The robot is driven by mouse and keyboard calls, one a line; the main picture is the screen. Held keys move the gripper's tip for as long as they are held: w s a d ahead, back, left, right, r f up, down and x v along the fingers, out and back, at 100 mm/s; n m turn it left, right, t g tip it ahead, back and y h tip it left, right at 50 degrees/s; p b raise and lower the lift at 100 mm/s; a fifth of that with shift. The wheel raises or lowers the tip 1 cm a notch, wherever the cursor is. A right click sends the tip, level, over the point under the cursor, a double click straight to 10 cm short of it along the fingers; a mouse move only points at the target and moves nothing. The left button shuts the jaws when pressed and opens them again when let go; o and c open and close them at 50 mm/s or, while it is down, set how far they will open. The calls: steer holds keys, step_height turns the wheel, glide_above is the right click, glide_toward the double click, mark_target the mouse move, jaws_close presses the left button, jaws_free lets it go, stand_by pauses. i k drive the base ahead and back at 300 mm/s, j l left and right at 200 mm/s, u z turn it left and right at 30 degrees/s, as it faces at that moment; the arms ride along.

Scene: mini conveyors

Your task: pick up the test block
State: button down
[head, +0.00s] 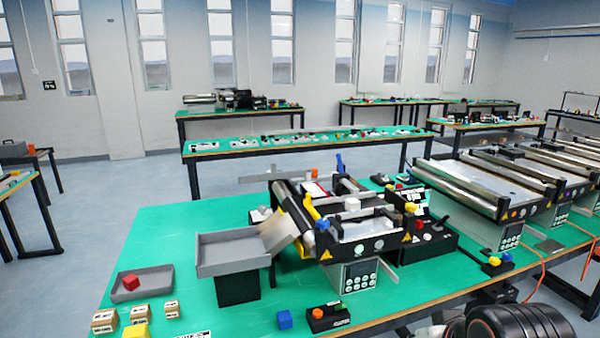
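No block is readably marked as the test block, so I cannot tell which one it is. A white block (352,204) sits on the mini conveyor (350,226). Dark rounded parts at the bottom right seem to be my arm; my gripper's fingers do not show.
A raised grey bin (233,250) stands at the conveyor's left end. A small black button box (327,318) is right of the blue cube. A black control box (430,240) and more conveyors (500,185) fill the right. The table's left part is mostly clear.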

mark_target(351, 204)
steer(key=i+l, duration=0.15)
steer(key=l, duration=0.15)
steer(key=i+l, duration=0.1)
steer(key=l, duration=0.25)
steer(key=i+l+u, duration=0.1)
steer(key=l, duration=0.2)
steer(key=i+l, duration=0.15)
steer(key=l, duration=0.15)
